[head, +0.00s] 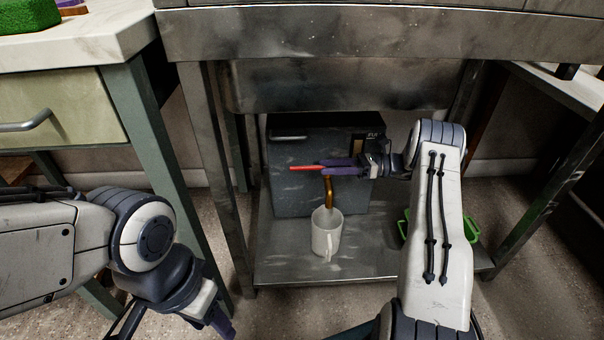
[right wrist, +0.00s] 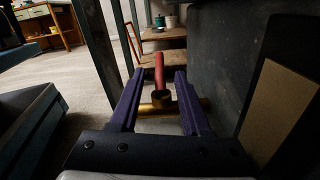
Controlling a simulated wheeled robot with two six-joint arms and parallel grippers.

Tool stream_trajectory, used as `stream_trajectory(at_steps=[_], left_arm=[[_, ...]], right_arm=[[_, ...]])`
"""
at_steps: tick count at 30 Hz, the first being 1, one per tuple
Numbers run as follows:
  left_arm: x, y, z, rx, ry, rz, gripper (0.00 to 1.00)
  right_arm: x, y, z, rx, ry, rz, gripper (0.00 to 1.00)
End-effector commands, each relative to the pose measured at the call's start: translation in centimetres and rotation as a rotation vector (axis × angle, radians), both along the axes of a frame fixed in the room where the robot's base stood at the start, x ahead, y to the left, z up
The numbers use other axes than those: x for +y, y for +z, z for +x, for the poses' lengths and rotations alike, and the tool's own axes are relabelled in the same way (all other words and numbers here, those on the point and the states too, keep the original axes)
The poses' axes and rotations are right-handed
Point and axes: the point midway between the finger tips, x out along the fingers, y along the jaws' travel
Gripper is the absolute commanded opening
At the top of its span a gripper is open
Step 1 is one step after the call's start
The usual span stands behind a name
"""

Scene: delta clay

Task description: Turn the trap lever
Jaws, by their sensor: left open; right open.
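The red trap lever (head: 303,168) sticks out to the left at the grey box (head: 300,198) under the steel sink. A brass pipe (head: 330,190) curves down below it, above a white mug (head: 326,236). My right gripper (head: 322,168) is open, its purple fingers at the lever's right part. In the right wrist view, the red lever (right wrist: 159,72) and brass fitting (right wrist: 162,103) show between the spread fingers of the gripper (right wrist: 158,75); I cannot tell whether they touch. My left gripper (head: 222,325) is open and low at the bottom left, partly cut off, away from the lever.
The mug stands on a metal shelf (head: 270,268) between the sink's legs. A green container (head: 404,226) sits behind my right arm. A cabinet with a drawer (head: 60,105) stands at the left. Floor shows on both sides.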

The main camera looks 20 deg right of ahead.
Motion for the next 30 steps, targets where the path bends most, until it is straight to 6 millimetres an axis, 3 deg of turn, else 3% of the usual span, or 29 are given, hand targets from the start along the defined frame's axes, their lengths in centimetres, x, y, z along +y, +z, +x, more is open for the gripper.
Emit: stream_trajectory(at_steps=[3, 10, 23, 24, 27, 30], left_arm=[[0.0, -1.8, 0.0, 0.000, 0.002, 0.000, 0.50], [0.0, -3.4, 0.0, -0.001, 0.003, -0.001, 0.50], [0.0, -3.7, 0.0, -0.001, 0.003, -0.001, 0.50], [0.0, -3.7, 0.0, -0.001, 0.003, -0.001, 0.50], [0.0, -3.7, 0.0, -0.001, 0.003, -0.001, 0.50], [0.0, -3.7, 0.0, -0.001, 0.003, -0.001, 0.50]], right_arm=[[2.4, -0.5, 0.6, -0.002, 0.003, -0.002, 0.47], [5.7, -0.4, 1.6, -0.002, 0.003, -0.002, 0.47], [6.7, -0.1, 1.9, 0.000, 0.001, -0.002, 0.47], [6.7, -0.1, 1.9, 0.000, 0.001, -0.002, 0.32], [6.7, -0.1, 1.9, -0.001, 0.002, -0.002, 0.00], [6.7, -0.1, 1.8, 0.000, 0.003, 0.000, 0.00]])
